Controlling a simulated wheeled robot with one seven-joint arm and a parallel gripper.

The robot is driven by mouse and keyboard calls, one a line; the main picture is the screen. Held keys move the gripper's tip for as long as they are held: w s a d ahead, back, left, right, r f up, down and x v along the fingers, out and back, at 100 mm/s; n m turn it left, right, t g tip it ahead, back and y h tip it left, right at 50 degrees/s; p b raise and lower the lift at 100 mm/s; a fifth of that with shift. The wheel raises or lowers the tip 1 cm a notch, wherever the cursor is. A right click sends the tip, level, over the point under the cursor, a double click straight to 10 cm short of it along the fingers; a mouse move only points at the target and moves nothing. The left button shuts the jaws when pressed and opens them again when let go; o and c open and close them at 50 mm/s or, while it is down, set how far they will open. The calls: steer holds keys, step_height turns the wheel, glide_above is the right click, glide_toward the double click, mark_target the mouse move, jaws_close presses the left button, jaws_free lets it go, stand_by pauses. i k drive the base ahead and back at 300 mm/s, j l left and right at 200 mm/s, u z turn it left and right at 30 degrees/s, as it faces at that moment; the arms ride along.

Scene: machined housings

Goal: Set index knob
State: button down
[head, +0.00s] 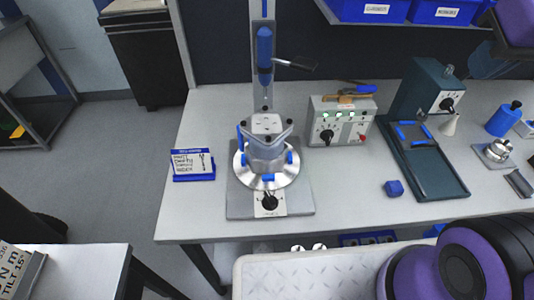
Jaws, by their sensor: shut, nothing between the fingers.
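A black knob (269,202) sits on a pale plate at the front of the fixture base (240,206). Its pointer setting is too small to read. Above it stands a round silver fixture (266,165) with blue clamps around a grey machined housing (265,127). Another black knob (327,136) is on the control box (343,112) to the right, and a third (447,104) is on the dark green machine (425,86). No label that I can read says which is the index knob. My gripper is not in view; only purple and black arm parts show at the right.
The bench (345,200) is clear between fixture and block.

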mark_target(269, 202)
steer(key=k+u, duration=0.5)
steer(key=l+u, duration=0.25)
steer(key=l, duration=0.25)
steer(key=k+l+u, duration=0.1)
steer(key=l+u, duration=0.15)
steer(key=l, duration=0.2)
